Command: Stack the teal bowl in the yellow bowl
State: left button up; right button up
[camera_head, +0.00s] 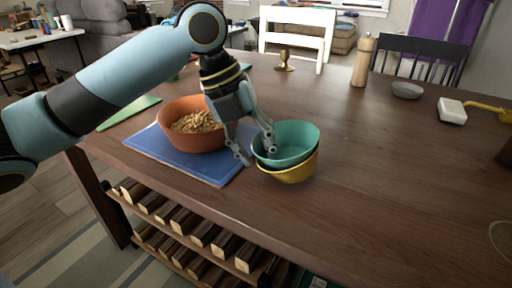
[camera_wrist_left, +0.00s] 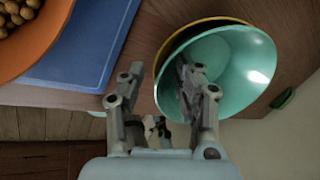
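The teal bowl (camera_head: 292,140) sits inside the yellow bowl (camera_head: 290,174) on the table, its rim standing above the yellow one and looking slightly tilted. In the left wrist view the teal bowl (camera_wrist_left: 240,75) covers most of the yellow bowl (camera_wrist_left: 178,40), which shows only as a rim along the upper left. My left gripper (camera_head: 256,152) is open over the left edge of the teal bowl. One finger is inside the bowl and the other is outside to its left. In the wrist view the fingers (camera_wrist_left: 160,80) are apart. My right gripper is out of view.
An orange bowl (camera_head: 178,138) of nuts stands on a blue mat (camera_head: 205,170) just left of the bowls. A pepper mill (camera_head: 362,60), a grey dish (camera_head: 406,90) and a brass cup (camera_head: 284,62) stand farther back.

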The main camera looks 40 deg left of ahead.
pick_arm(q)
jog(key=shift+r, duration=0.1)
jog(key=p+v, duration=0.5)
jog(key=v, duration=0.7)
